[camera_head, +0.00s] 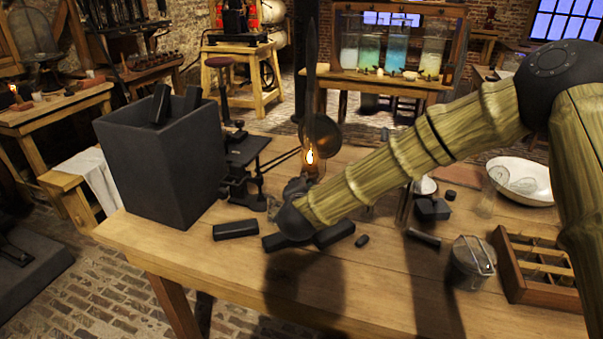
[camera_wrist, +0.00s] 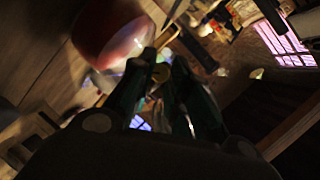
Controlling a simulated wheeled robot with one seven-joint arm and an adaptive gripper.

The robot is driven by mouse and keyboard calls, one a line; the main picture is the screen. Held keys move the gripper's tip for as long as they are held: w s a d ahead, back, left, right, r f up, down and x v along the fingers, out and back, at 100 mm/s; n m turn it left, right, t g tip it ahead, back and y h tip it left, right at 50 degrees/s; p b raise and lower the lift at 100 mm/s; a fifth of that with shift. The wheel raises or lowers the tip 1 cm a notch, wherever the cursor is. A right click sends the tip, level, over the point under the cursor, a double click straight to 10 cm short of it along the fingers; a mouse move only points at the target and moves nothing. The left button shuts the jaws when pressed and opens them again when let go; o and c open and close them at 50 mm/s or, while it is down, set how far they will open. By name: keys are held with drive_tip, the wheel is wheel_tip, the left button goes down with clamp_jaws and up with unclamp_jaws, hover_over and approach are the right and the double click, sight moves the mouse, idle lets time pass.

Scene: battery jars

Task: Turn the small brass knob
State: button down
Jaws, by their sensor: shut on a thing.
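The small brass knob (camera_wrist: 160,72) shows as a dim yellowish spot between my fingertips in the wrist view. My gripper (camera_wrist: 163,80) is shut on it, with dark fingers on both sides. Beside the fingertips is a rounded red body with a shiny, glassy part (camera_wrist: 128,40), seen large and blurred. In the head view a lit flame (camera_head: 310,157) stands just behind the end of my arm, in front of a round brownish disc (camera_head: 320,132). My wrist hides the knob and most of my fingers there.
A tall dark open box (camera_head: 165,160) stands left on the wooden table (camera_head: 390,285). Dark blocks (camera_head: 236,229) lie near my wrist. A metal pot (camera_head: 472,263), a divided wooden tray (camera_head: 540,292) and a white bowl (camera_head: 520,180) stand right. The front middle is mostly clear.

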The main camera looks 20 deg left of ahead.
drive_tip(key=n+h+p, duration=0.1)
drive_tip(key=p, duration=0.2)
drive_tip(key=n+g+h+p, duration=0.1)
drive_tip(key=p, duration=0.2)
drive_tip(key=n+h+p, duration=0.1)
drive_tip(key=p, duration=0.2)
drive_tip(key=shift+a+r+n+g+p, duration=0.3)
drive_tip(key=shift+n+g, duration=0.1)
drive_tip(key=shift+f, duration=0.1)
drive_tip(key=c, duration=1.3)
unclamp_jaws()
drive_tip(key=shift+w, duration=0.1)
drive_tip(key=shift+c, duration=0.2)
drive_tip(key=v, duration=1.2)
